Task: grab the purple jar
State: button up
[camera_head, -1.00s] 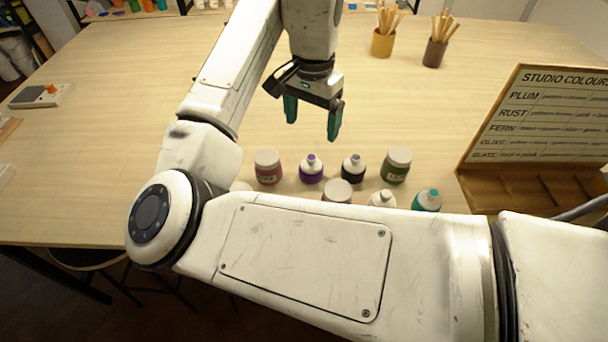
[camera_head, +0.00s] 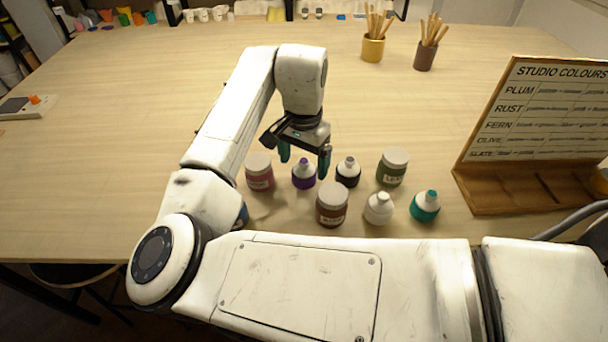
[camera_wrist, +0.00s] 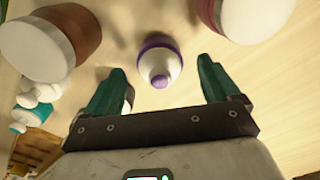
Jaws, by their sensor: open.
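The purple jar (camera_head: 304,178) is a small bottle with a purple body, white shoulder and purple tip. It stands upright on the table among other jars. In the wrist view the purple jar (camera_wrist: 158,58) shows from above, between and a little beyond the fingertips. My gripper (camera_head: 304,168) points down above the jars with its teal fingers apart and nothing between them. The wrist view shows my gripper (camera_wrist: 161,68) open, one finger on each side of the purple jar's line. I cannot tell the exact height gap.
Close around stand a pink jar (camera_head: 259,174), a black bottle (camera_head: 348,175), a brown jar (camera_head: 331,208), a white bottle (camera_head: 378,209), a green jar (camera_head: 391,170) and a teal bottle (camera_head: 425,208). A colour board (camera_head: 530,140) stands right. The table's left side is mostly clear.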

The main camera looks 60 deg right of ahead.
aim_at(304, 168)
jog(key=shift+d+f, duration=0.1)
jog(key=shift+f, duration=1.9)
jog(key=shift+c, duration=0.3)
jog(key=c, duration=1.3)
jog(key=shift+o, duration=0.2)
jog(key=shift+r, duration=0.15)
